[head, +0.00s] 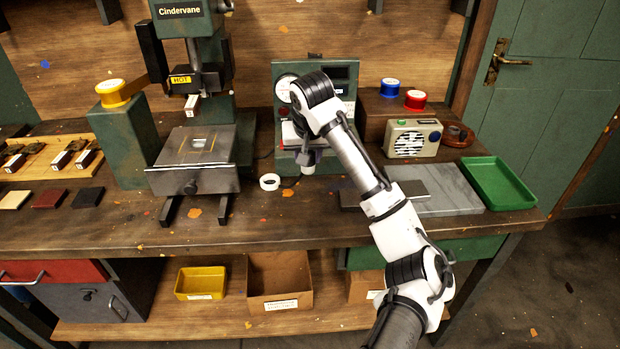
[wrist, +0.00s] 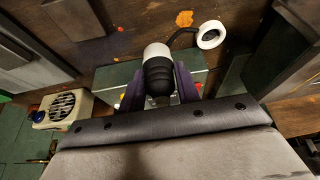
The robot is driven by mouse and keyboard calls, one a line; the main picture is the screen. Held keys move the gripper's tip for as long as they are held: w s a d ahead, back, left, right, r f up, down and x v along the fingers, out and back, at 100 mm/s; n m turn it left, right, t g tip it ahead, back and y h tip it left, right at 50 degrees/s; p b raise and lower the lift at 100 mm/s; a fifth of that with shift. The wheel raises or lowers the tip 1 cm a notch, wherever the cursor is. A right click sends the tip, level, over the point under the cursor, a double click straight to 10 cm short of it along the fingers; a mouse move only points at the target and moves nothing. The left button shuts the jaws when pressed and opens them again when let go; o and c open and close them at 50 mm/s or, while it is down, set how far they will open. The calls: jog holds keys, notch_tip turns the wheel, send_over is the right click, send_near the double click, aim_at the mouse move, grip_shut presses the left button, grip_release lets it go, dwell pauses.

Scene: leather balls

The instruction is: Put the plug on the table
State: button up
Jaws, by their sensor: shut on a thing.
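The plug (wrist: 157,68) has a black ribbed body and a white end, and sits between the two purple fingers of my gripper in the wrist view. A dark cord curves near its white end towards a white ring. My gripper (head: 306,158) is shut on the plug, low in front of the green instrument panel (head: 347,75) in the head view. There the plug is small and mostly hidden by the gripper. The wooden table (head: 262,228) lies below; I cannot tell whether the plug touches it.
The white ring (head: 269,181) lies on the table left of my gripper. A press (head: 192,178) stands further left. A grey slab (head: 440,188), a green tray (head: 497,182) and a radio (head: 413,139) are to the right. The front strip of table is mostly clear.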

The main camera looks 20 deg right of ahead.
jog(key=shift+f+p, duration=0.55)
jog(key=shift+f, duration=3.45)
jog(key=shift+f, duration=0.2)
jog(key=o, duration=0.9)
jog(key=shift+r, duration=0.1)
jog(key=b+v, duration=0.2)
jog(key=v, duration=1)
jog(key=shift+s+r+b, duration=0.1)
jog(key=shift+r+b, duration=0.05)
jog(key=shift+b, duration=0.15)
